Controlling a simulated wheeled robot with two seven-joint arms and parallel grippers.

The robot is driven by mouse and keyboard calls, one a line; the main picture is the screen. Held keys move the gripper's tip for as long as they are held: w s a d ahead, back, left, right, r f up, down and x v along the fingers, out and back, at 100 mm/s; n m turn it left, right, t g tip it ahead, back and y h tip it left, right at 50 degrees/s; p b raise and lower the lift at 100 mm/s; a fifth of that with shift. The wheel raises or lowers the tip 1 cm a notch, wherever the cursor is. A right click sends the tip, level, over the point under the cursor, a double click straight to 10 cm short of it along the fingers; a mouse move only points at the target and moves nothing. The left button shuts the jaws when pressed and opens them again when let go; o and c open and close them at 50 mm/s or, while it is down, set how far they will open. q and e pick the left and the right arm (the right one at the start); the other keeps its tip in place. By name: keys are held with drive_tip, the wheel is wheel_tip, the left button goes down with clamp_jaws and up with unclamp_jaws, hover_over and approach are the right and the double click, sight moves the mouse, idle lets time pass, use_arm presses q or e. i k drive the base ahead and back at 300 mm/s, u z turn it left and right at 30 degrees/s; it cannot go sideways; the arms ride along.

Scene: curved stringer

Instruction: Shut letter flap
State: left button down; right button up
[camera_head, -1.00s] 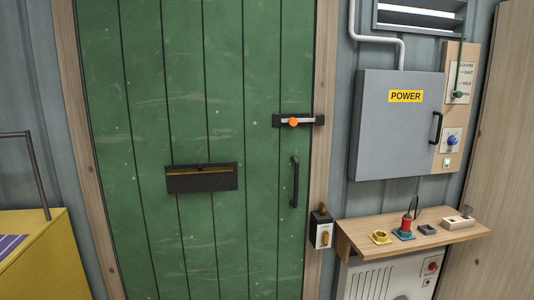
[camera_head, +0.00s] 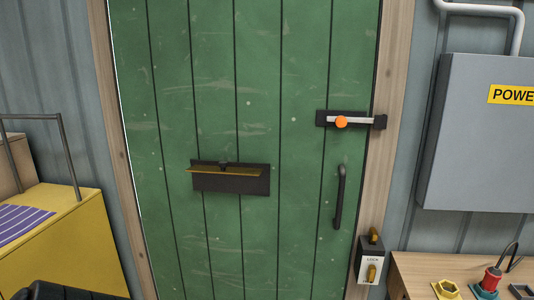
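The letter flap (camera_head: 224,171) is a thin brass-coloured strip on a black plate (camera_head: 231,185) in the middle of the green door. Neither gripper's fingers show in the head view, and nothing touches the flap.
The green door (camera_head: 290,60) has a bolt with an orange knob (camera_head: 341,122) and a black handle (camera_head: 339,197) right of the flap. A lock box (camera_head: 370,260) is on the frame. A yellow box (camera_head: 75,230) stands left; a wooden shelf (camera_head: 408,268) is right.

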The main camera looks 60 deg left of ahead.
sight(222, 169)
drive_tip(key=u, duration=0.35)
drive_tip(key=i, duration=0.9)
drive_tip(key=u, duration=0.7)
